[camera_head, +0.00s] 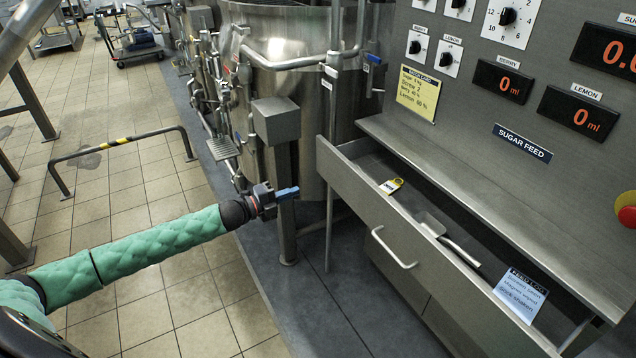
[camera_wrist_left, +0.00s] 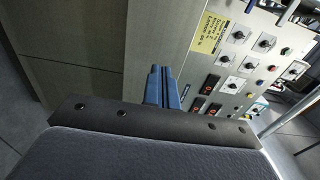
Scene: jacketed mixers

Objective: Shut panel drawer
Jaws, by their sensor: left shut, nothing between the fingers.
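The panel drawer (camera_head: 350,191) stands pulled out from the grey control panel (camera_head: 455,85) in the head view. Its front carries a bar handle (camera_head: 393,248). The open top shows a yellow-and-white tag, a metal scoop and a printed card inside. My left gripper (camera_head: 290,191) is shut and empty, with blue fingers. It is in the air to the left of the drawer front, apart from it in the picture. In the left wrist view its closed fingers (camera_wrist_left: 162,77) point toward the grey panelling and the panel's dials. My right gripper is not in view.
A steel mixer vessel (camera_head: 290,50) with pipes stands behind the gripper. A grey box on a post (camera_head: 276,120) is just beyond my left gripper. A low barrier rail (camera_head: 120,143) stands on the left.

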